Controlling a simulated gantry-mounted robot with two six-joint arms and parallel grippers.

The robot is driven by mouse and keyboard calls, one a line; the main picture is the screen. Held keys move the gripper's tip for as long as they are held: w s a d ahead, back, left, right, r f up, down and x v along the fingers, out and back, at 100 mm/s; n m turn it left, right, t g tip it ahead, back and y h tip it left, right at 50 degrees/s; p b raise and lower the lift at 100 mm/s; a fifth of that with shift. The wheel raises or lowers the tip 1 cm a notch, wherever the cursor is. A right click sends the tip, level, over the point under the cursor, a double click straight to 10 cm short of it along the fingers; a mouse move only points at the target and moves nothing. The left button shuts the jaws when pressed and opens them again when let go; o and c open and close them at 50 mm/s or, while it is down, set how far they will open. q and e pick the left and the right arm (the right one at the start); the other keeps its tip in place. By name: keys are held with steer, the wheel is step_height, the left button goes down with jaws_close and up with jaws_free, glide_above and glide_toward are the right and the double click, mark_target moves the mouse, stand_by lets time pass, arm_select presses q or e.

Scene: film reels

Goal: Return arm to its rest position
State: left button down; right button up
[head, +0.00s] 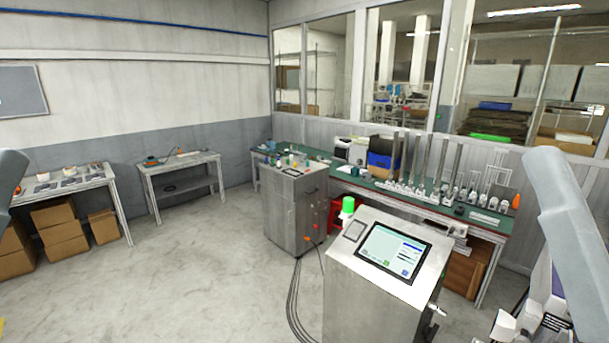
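A pale grey link of my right arm (572,215) runs down the right side of the head view and leaves the frame at the lower right. A small grey piece of my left arm (10,175) shows at the left edge. Neither gripper can be made out in this view, so what they hold is hidden. No film reel can be made out.
A metal console with a touchscreen (394,250) and a green lamp (348,204) stands in front. Behind it are a grey cabinet (290,212) and a long green workbench (450,213). Cables lie on the floor. Clear floor (200,280) spreads at the left, before two tables.

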step_height(320, 180, up, 18)
steer(key=r+p, duration=0.1)
steer(key=p, duration=1.4)
step_height(320, 180, down, 32)
steer(key=b, duration=3)
steer(key=shift+r+b, duration=0.25)
steer(key=shift+b, duration=0.1)
